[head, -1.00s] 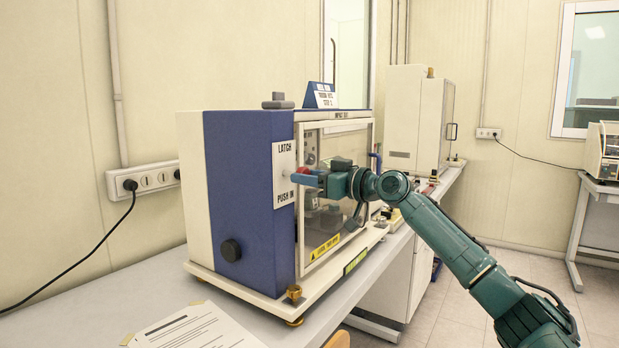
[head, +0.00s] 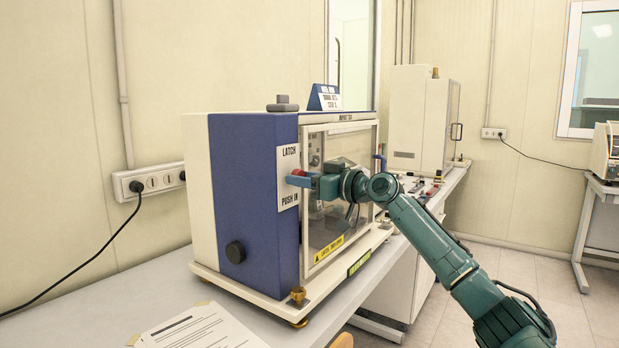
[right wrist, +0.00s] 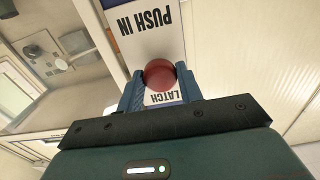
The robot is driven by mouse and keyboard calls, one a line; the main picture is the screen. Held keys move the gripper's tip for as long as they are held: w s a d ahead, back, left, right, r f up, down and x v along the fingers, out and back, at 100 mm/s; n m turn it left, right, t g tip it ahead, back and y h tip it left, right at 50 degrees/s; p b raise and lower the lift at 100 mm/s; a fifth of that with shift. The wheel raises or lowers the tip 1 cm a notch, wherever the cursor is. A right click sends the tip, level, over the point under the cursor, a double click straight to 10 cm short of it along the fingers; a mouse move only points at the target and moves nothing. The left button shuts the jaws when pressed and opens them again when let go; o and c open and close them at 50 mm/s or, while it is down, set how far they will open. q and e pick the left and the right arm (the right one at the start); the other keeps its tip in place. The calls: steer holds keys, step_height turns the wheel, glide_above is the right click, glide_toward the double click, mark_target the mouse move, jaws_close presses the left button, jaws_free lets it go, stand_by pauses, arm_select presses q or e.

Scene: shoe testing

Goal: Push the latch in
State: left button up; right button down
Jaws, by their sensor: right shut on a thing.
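The latch is a round red knob (right wrist: 159,74) on the blue side of the test machine (head: 253,200). A white label (head: 288,190) reading "LATCH" and "PUSH IN" is around it. In the right wrist view the knob sits between the two blue fingers of my right gripper (right wrist: 158,88), which is shut on it. In the head view my right gripper (head: 298,181) is at the label, and only a bit of the red knob shows above the fingers. How far the knob sticks out is hidden. My left gripper is not in view.
The machine's clear front door (head: 338,190) stands beside my right arm. A paper sheet (head: 200,328) lies on the bench in front. A white cabinet (head: 422,118) and small items stand farther along the bench. A wall socket (head: 150,181) is behind at left.

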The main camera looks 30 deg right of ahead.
steer(key=c, duration=1.4)
jaws_free()
steer(key=shift+r, duration=0.15)
steer(key=o, duration=0.5)
steer(key=shift+w+a, duration=0.1)
steer(key=shift+w, duration=0.15)
steer(key=shift+c, duration=0.2)
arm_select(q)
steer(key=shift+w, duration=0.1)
arm_select(e)
steer(key=shift+s, duration=0.1)
arm_select(q)
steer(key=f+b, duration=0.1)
steer(key=b, duration=0.2)
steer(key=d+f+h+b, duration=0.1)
steer(key=b, duration=0.2)
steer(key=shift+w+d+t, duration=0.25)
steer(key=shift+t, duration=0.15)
arm_select(e)
steer(key=v, duration=1.3)
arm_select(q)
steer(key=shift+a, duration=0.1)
